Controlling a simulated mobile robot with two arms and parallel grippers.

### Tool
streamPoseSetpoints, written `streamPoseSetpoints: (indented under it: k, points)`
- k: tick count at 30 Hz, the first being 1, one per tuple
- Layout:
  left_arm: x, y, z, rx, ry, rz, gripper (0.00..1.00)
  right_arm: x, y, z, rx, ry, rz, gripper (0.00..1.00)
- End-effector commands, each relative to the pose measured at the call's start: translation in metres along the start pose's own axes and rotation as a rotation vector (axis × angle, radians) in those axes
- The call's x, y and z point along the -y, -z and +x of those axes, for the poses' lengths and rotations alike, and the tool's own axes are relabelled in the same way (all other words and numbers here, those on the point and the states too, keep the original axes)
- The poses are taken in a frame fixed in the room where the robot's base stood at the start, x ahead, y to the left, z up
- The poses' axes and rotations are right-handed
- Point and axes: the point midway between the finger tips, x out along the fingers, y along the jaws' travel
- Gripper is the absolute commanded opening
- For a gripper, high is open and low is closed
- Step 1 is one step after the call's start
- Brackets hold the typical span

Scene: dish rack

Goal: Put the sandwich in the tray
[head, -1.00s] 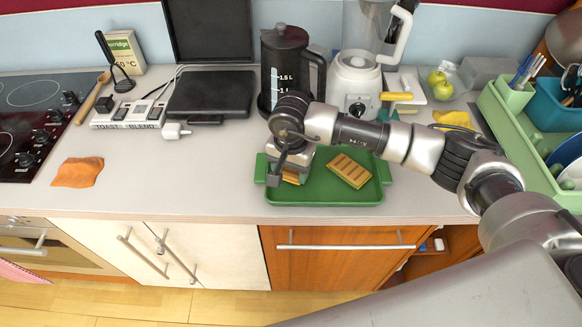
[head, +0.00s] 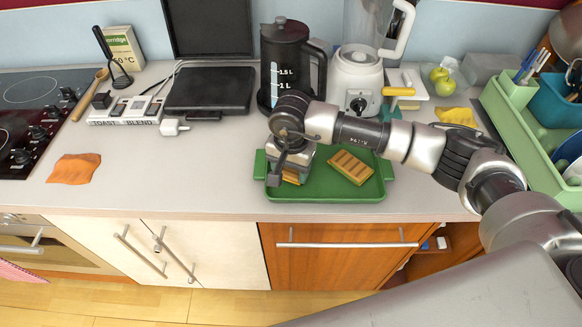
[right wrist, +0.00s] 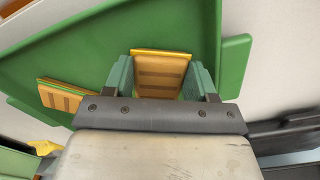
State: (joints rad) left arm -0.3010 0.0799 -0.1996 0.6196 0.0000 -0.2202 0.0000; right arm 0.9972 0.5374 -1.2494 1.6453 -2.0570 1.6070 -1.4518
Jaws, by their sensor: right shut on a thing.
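A green tray (head: 325,194) lies on the counter near its front edge. One grilled sandwich (head: 350,167) lies flat in the tray on the right; it also shows at the left in the right wrist view (right wrist: 62,97). My right gripper (head: 284,180) is over the tray's left part. In the right wrist view its two fingers (right wrist: 163,80) are on either side of a second sandwich (right wrist: 160,72), shut on it. That sandwich is over the tray floor; I cannot tell whether it touches. My left gripper is not in view.
A black kettle (head: 290,65) and a blender (head: 358,75) stand behind the tray. An open sandwich press (head: 210,90) is at the back left. A green dish rack (head: 520,135) stands at the right. An orange cloth (head: 74,168) lies at the left; the counter between is clear.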

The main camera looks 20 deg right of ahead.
Motion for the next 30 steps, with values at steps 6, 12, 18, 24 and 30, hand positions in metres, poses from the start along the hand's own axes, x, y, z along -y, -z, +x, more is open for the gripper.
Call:
streamPoseSetpoints:
  k: [6,12,18,24,30]
  points:
    - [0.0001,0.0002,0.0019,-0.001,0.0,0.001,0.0,0.0,0.0002,0.0011,-0.001,0.0,0.0,0.33]
    - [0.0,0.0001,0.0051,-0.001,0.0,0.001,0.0,0.0001,0.0003,0.0028,-0.001,0.0,0.0,0.33]
    - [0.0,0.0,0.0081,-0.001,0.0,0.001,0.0,0.0001,0.0003,0.0044,-0.001,0.001,0.0,0.33]
    - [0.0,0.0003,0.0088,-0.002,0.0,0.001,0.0,0.0001,0.0002,0.0045,-0.001,0.0,0.0,0.69]
    - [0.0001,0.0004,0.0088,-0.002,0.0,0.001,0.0,0.0,0.0002,0.0047,-0.001,0.0,0.0,0.86]
